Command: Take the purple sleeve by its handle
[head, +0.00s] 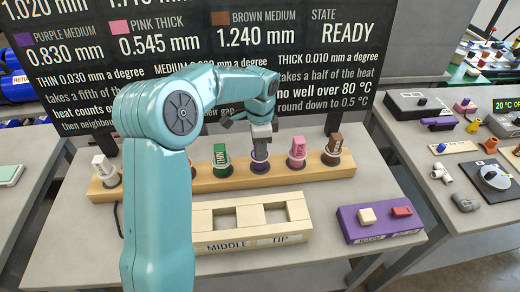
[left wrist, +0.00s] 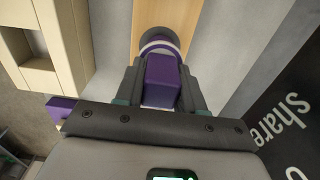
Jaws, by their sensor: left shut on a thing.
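The purple sleeve (head: 260,165) stands in the wooden rack (head: 275,178), between a green sleeve and a pink sleeve. My left gripper (head: 261,133) reaches down over it from above. In the left wrist view, the two fingers of my left gripper (left wrist: 160,68) are shut on the sleeve's purple block handle (left wrist: 162,82), one finger on each side. The sleeve's round white-and-purple base (left wrist: 159,40) shows just beyond the fingertips, over the wood. In the head view the gripper covers the top of the handle. My right gripper is not in view.
The green sleeve (head: 221,158), pink sleeve (head: 297,150) and brown sleeve (head: 333,148) stand close by in the rack. A white sleeve (head: 104,166) is at its left end. A cream two-window block (head: 252,218) and a purple button box (head: 381,220) lie in front. A dark sign rises behind.

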